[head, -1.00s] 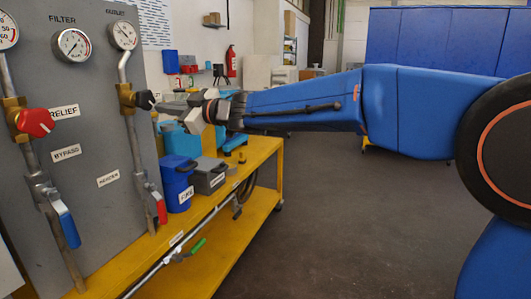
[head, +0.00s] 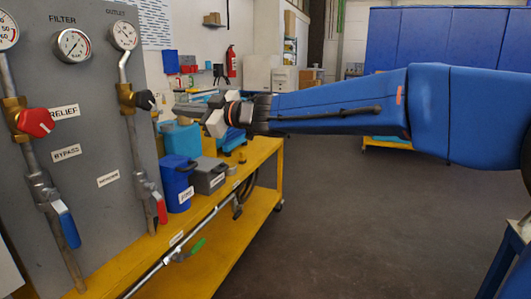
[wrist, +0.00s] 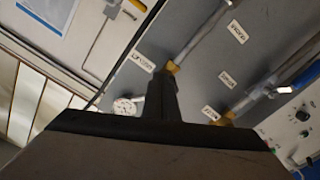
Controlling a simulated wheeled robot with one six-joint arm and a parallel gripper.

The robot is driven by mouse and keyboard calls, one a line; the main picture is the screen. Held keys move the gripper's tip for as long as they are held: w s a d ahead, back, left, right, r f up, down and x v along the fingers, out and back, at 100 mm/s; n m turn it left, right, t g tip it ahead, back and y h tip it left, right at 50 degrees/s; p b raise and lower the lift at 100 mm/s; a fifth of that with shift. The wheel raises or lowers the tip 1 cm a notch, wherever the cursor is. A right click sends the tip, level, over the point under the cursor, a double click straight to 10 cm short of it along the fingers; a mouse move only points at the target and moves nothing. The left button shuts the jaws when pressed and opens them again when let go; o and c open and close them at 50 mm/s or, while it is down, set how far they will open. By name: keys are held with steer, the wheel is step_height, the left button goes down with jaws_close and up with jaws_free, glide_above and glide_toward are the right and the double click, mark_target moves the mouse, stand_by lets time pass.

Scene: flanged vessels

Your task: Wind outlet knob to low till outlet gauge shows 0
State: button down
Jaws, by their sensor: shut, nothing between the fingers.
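The outlet knob (head: 146,100) is black and sits on a brass valve body (head: 127,97) on the right-hand pipe of the grey panel. The outlet gauge (head: 123,36) is a round white dial above it, at the top of that pipe; its needle is too small to read surely. My gripper (head: 178,108) is shut and empty, just right of the knob, with a small gap between them in the head view. In the wrist view my dark gripper (wrist: 161,92) points at the panel, with a white gauge (wrist: 124,106) beside it; the knob is not clearly seen there.
A red knob (head: 35,122) is on the left pipe, beside the RELIEF label. The filter gauge (head: 72,45) is at the top. Blue (head: 66,228) and red (head: 160,208) valve levers hang below. A blue container (head: 177,182) and grey box (head: 208,176) stand on the yellow bench.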

mark_target(145, 100)
steer(key=a+n, duration=0.6)
steer(key=shift+w+f, duration=0.35)
steer(key=shift+w, duration=0.1)
stand_by(0.7)
steer(key=shift+a, duration=0.1)
steer(key=shift+r, duration=0.1)
stand_by(0.5)
steer(key=shift+w+d+r, duration=0.25)
steer(key=shift+w+r, duration=0.35)
steer(key=shift+r, duration=0.25)
steer(key=shift+w+r, duration=0.15)
steer(key=shift+r, duration=0.5)
stand_by(0.6)
steer(key=shift+w+d, duration=0.15)
